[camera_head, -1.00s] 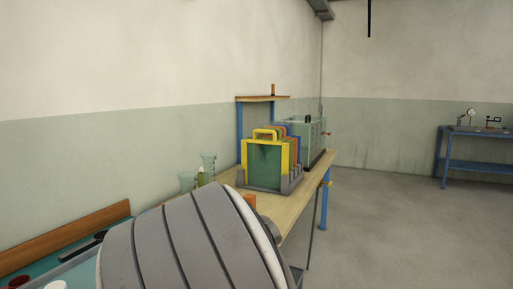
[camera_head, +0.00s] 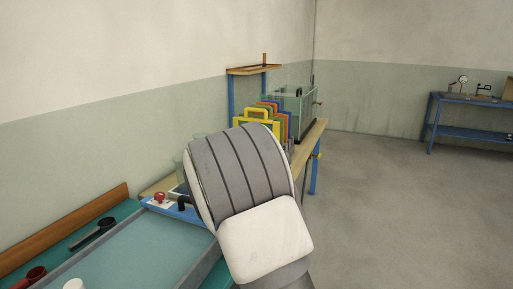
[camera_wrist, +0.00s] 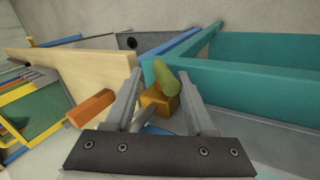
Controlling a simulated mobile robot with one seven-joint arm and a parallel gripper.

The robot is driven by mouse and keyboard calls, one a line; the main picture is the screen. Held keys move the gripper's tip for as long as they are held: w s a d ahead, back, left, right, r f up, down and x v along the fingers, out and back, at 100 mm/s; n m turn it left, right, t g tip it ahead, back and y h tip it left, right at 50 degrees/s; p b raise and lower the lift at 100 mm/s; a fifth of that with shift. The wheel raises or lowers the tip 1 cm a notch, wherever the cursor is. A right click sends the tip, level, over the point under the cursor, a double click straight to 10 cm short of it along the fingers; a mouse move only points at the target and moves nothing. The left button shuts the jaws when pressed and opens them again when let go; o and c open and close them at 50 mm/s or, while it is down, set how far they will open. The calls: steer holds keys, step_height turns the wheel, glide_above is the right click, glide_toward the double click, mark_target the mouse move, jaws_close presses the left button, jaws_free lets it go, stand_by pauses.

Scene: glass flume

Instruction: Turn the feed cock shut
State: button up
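In the wrist view, a brass-coloured block (camera_wrist: 155,103) with a rounded green handle (camera_wrist: 166,78) shows between my fingers; it looks like the feed cock. The handle slants up to the left from the block. My gripper (camera_wrist: 161,85) is open, its two grey fingers apart on either side of the handle. I cannot tell whether a finger touches it. In the head view my arm hides the gripper and this cock. A red-handled fitting (camera_head: 159,197) with a black pipe beside it is on a blue rail at the left.
Teal beams (camera_wrist: 250,85) run close to the right of the cock. An orange block (camera_wrist: 91,108) and a wooden bench top (camera_wrist: 75,62) lie to the left. Coloured frames (camera_head: 256,113) and a glass tank (camera_head: 303,108) stand farther back. Open floor (camera_head: 400,220) is at right.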

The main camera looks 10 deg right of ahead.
steer(key=shift+w+d+r+g+y+p, duration=0.25)
steer(key=shift+g+y+p, duration=0.15)
steer(key=shift+p, duration=0.85)
steer(key=shift+w+d+r+g+y+p, duration=0.15)
steer(key=shift+r+g+y+p, duration=0.25)
steer(key=shift+p, duration=0.85)
steer(key=g+p, duration=0.1)
steer(key=p, duration=0.1)
steer(key=w+g+y+p, duration=0.1)
steer(key=p, duration=0.2)
steer(key=shift+d+f+g+y, duration=0.1)
steer(key=shift+d+g+y, duration=0.2)
steer(key=shift+g, duration=0.1)
steer(key=shift+r, duration=0.2)
step_height(320, 180, up, 17)
steer(key=p, duration=0.1)
steer(key=s+r+m+t, duration=0.1)
steer(key=s+r+m, duration=0.1)
steer(key=s+r, duration=0.6)
steer(key=shift+s+r+m, duration=0.3)
steer(key=shift+s+r, duration=0.1)
steer(key=shift+s, duration=0.35)
steer(key=shift+a+f, duration=0.1)
